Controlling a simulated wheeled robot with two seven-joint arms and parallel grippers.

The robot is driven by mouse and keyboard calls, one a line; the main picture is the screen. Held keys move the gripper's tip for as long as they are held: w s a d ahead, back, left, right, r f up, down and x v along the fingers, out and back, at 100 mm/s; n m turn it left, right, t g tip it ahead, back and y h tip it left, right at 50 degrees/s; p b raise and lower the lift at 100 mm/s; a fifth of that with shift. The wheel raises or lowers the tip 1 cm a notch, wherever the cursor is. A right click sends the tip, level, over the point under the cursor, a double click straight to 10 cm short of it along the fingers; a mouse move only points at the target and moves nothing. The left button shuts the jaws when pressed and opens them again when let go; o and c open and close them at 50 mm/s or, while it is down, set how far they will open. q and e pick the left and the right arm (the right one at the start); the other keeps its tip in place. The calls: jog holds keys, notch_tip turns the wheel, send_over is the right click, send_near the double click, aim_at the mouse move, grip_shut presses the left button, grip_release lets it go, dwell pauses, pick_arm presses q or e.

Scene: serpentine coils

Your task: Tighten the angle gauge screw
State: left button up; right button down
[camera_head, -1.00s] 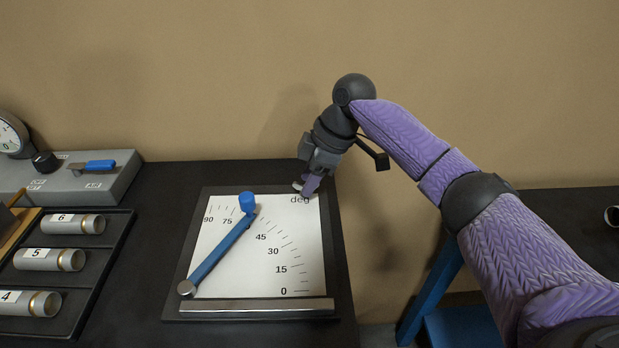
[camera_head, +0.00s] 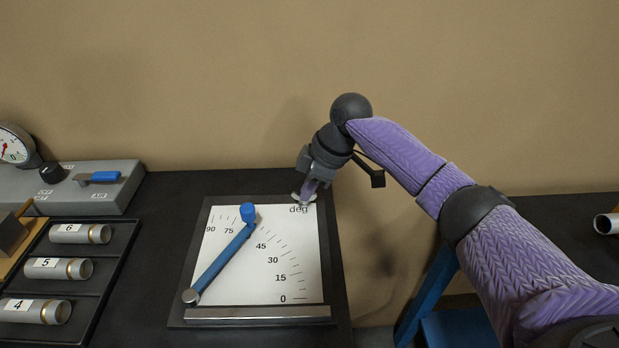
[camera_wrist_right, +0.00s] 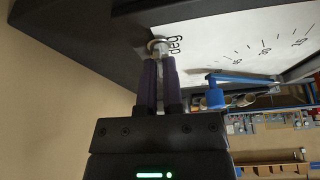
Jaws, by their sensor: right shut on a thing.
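The angle gauge is a white plate (camera_head: 235,270) on a dark board, marked in degrees. Its blue arm (camera_head: 222,263) pivots at the lower left and lies between the 45 and 75 marks, with a blue knob (camera_head: 248,212) at its far end. My right gripper (camera_head: 308,193) is at the plate's upper right corner, by the "deg" print. The fingers hide part of the screw. My left gripper is not in view.
A rack (camera_head: 118,262) with numbered cylinders 4, 5 and 6 stands left of the gauge. Behind it is a grey panel (camera_head: 125,200) with a blue-handled lever and a dial. A tan wall is close behind the bench. The bench right of my arm is mostly clear.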

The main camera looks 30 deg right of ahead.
jog(key=m+h+p, duration=0.1)
jog(key=m+p, duration=0.2)
jog(key=p, duration=0.2)
jog(key=m+t+h+p, duration=0.1)
jog(key=m+p, duration=0.3)
jog(key=p, duration=0.1)
jog(key=m+h+p, duration=0.1)
jog(key=m+p, duration=0.2)
jog(key=p, duration=0.3)
jog(key=shift+s+a+r+m+t, duration=0.15)
jog(key=shift+a+r+m+t, duration=0.05)
jog(key=shift+a+m+t, duration=0.2)
jog(key=m+h+p, duration=0.1)
jog(key=m, duration=0.1)
jog(key=shift+f+m+h, duration=0.1)
jog(key=shift+m+h, duration=0.2)
jog(key=shift+m, duration=0.1)
jog(key=m+h+p, duration=0.1)
jog(key=m, duration=0.1)
jog(key=shift+a+m, duration=0.1)
jog(key=shift+m, duration=0.2)
jog(key=m, duration=0.2)
jog(key=shift+w+m+g+h, duration=0.25)
jog(key=shift+m+g+h, duration=0.05)
jog(key=shift+h, duration=0.1)
jog(key=shift+a+m+g+h+b, duration=0.1)
jog(key=shift+m+g+h+b, duration=0.45)
jog(key=shift+m, duration=0.75)
jog(key=c, duration=0.8)
grip_release()
